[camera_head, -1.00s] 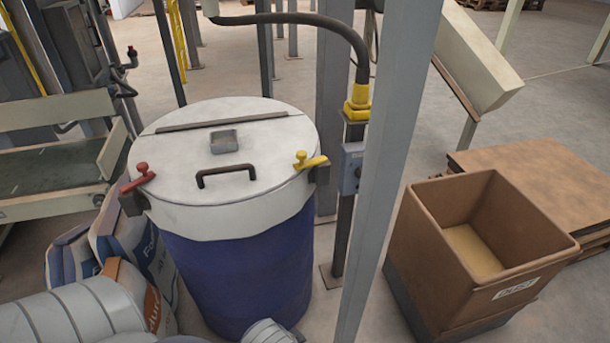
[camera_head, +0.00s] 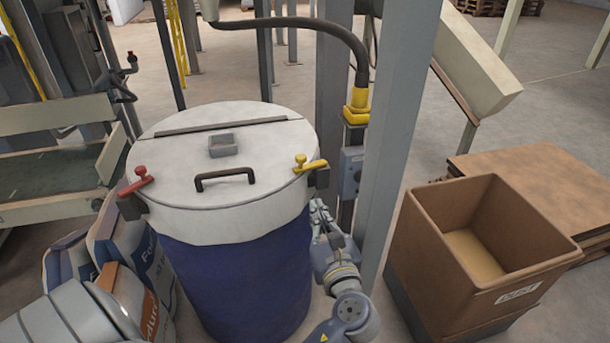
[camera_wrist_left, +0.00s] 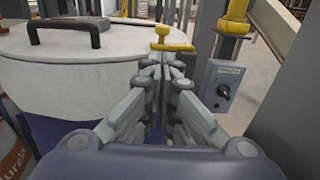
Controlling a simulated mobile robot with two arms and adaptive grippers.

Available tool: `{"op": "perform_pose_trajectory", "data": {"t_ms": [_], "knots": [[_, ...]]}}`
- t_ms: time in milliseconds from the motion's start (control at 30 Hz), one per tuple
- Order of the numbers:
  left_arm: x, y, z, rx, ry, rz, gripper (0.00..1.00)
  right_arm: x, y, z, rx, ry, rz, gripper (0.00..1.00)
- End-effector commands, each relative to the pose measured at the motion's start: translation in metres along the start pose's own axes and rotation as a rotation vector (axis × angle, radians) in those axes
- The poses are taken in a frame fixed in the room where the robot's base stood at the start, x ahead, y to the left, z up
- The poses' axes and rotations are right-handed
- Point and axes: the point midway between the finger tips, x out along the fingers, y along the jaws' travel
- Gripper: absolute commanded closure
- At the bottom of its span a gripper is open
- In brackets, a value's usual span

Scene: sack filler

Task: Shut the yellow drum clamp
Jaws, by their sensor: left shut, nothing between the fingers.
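The yellow drum clamp (camera_head: 311,166) sits on the right rim of the drum's white lid (camera_head: 175,150). Its yellow bar lies across the rim, with a small knob standing up at its inner end. In the left wrist view the clamp (camera_wrist_left: 172,44) is straight ahead, just beyond the fingertips. My left gripper (camera_head: 318,208) is beside the drum's right side, below the clamp. In the left wrist view its fingers (camera_wrist_left: 164,66) are shut and empty, and whether they touch the clamp cannot be told. My right gripper is not in view.
A red clamp (camera_head: 137,182) is on the lid's left rim, and a black handle (camera_head: 225,178) is on top. A grey post (camera_head: 400,130) and a control box (camera_head: 351,172) stand close right of my gripper. A brown bin (camera_head: 410,235) stands farther right. Sacks (camera_head: 115,255) lean left of the drum.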

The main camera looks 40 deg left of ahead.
Motion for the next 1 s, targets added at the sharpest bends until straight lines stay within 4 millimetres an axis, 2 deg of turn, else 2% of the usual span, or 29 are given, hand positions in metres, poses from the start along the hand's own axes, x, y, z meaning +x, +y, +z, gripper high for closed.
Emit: {"op": "perform_pose_trajectory", "data": {"t_ms": [133, 267, 700, 833, 1000], "knots": [[0.007, -0.003, 0.005, 0.036, -0.02, -0.001, 1.0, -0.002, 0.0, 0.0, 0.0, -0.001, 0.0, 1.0], [0.026, -0.002, 0.007, 0.034, -0.02, 0.001, 1.0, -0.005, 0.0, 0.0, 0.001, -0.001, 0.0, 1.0], [0.116, -0.002, 0.007, 0.032, -0.017, 0.001, 1.0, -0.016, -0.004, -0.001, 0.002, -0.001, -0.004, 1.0], [0.131, -0.002, 0.006, 0.032, -0.016, 0.0, 1.0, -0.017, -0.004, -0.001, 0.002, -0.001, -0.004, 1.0], [0.14, -0.002, 0.006, 0.03, -0.015, 0.0, 1.0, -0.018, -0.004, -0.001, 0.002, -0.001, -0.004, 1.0]]}}
